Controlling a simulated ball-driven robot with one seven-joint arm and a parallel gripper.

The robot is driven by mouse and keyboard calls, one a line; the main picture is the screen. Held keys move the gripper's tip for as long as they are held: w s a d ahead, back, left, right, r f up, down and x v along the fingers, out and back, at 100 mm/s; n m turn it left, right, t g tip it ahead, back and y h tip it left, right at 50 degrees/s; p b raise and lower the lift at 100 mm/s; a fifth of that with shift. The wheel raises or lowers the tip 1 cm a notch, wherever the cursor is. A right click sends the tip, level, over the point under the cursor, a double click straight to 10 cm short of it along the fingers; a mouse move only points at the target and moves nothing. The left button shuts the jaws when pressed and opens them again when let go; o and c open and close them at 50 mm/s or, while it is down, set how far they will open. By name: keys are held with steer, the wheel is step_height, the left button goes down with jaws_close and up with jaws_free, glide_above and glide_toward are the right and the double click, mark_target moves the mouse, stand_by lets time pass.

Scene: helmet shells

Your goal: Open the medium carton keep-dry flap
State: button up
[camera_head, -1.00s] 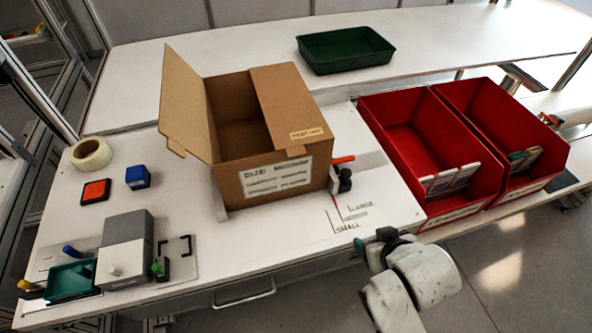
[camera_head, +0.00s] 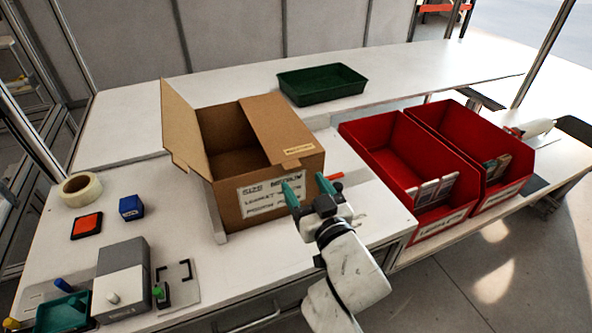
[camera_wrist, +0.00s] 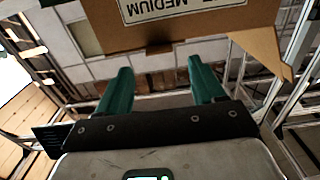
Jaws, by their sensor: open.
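The cardboard carton (camera_head: 228,201) stands on the white bench, with a "size medium" label on its front. Its left flap (camera_head: 183,125) stands raised and leans outward. The right flap (camera_head: 275,125) lies over the right part of the opening and bears a small label (camera_head: 298,149), too small to read surely. My gripper (camera_head: 308,188) is open and empty, its teal fingers in front of the carton's front right part, hiding some of the label. In the wrist view my open gripper (camera_wrist: 160,75) points towards the carton (camera_wrist: 95,30), which shows "MEDIUM"; contact is not visible.
Two red bins (camera_head: 405,215) stand right of the carton. A green tray (camera_head: 322,83) is on the back bench. A tape roll (camera_head: 80,187), an orange pad (camera_head: 87,225), a blue block (camera_head: 131,207) and a grey box (camera_head: 122,270) are to the left.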

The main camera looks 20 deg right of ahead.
mark_target(293, 168)
steer(key=shift+w, duration=2.8)
steer(key=shift+c, duration=0.2)
jaws_close()
